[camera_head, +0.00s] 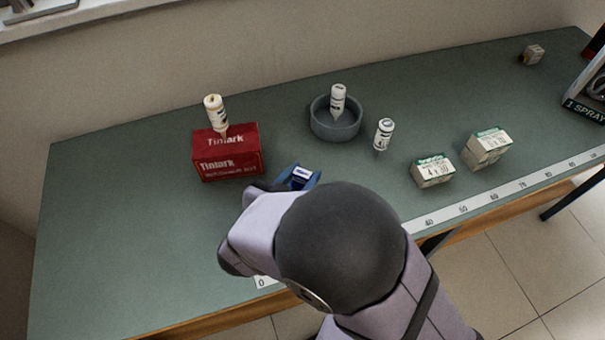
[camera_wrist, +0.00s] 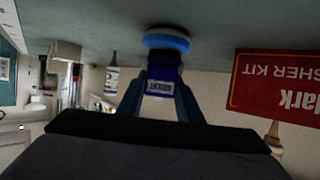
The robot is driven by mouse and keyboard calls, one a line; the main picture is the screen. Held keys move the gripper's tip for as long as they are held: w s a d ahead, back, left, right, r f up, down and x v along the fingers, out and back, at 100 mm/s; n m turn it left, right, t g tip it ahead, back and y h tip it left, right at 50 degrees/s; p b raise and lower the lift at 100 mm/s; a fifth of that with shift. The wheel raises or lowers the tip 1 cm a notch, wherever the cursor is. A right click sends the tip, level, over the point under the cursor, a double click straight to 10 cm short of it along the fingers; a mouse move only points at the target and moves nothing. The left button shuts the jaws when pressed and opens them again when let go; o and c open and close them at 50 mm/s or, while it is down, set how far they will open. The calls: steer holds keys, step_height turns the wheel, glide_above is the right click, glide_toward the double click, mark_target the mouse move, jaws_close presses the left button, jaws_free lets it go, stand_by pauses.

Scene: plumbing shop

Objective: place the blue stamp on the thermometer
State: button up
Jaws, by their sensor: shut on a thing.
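My gripper (camera_wrist: 160,92) is shut on the blue stamp (camera_wrist: 160,86), a small dark blue block with a pale printed label. In the wrist view, which is upside down, a round disc with a blue rim and pale side (camera_wrist: 166,40) is at the stamp's far end, against the green tabletop. It may be the thermometer; I cannot tell whether the stamp touches it.
A red box (camera_head: 228,165) with a white bottle (camera_head: 214,106) stands left of the stamp. A grey bowl (camera_head: 322,129) holding a bottle (camera_head: 338,97), another bottle (camera_head: 384,133) and two small cartons (camera_head: 432,173) (camera_head: 487,149) are to the right. The table's left side is clear.

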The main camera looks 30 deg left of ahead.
steer(key=shift+f, duration=0.2)
steer(key=o, duration=1)
steer(key=shift+o, duration=0.2)
steer(key=shift+r, duration=0.1)
steer(key=shift+r, duration=0.2)
steer(key=b+v, duration=0.1)
steer(key=v, duration=1.1)
